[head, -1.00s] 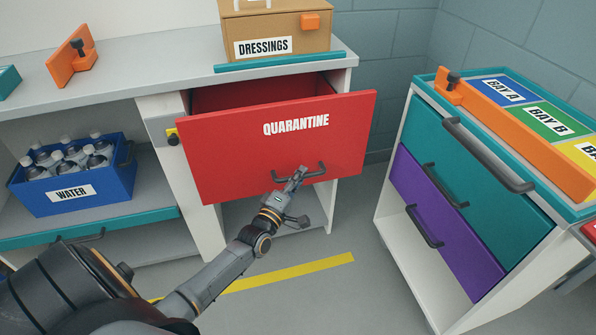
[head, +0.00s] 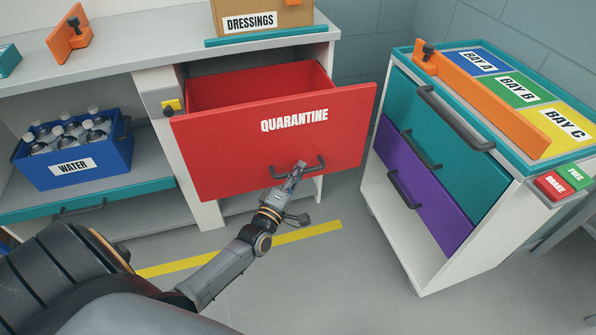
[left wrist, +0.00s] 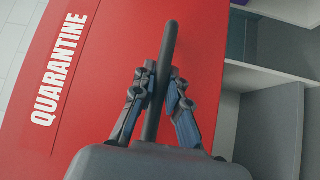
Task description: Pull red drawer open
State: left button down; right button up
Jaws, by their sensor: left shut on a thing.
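The red drawer (head: 250,150), labelled QUARANTINE, stands out from the cabinet in the head view, with its empty-looking inside showing behind the front panel. Its dark handle (head: 314,166) is low on the front. My left gripper (head: 298,170) is at the handle. In the left wrist view, the fingers of my left gripper (left wrist: 160,90) close on both sides of the dark handle bar (left wrist: 168,50), against the red front (left wrist: 105,65). My right gripper is not in view.
A cart (head: 408,245) with teal and purple drawers stands close on the right. A blue WATER crate (head: 110,178) sits on the left shelf. A DRESSINGS box (head: 290,14) stands on the counter. Grey floor (head: 300,280) with a yellow stripe lies in front of the drawer.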

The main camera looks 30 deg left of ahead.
pick_arm(q)
jog(key=c, duration=1.3)
grip_release()
jog(key=shift+c, duration=0.2)
jog(key=shift+s, duration=0.1)
jog(key=s+f, duration=0.1)
jog(key=s, duration=1)
jog(key=shift+s+d+f, duration=0.35)
jog(key=shift+d, duration=0.05)
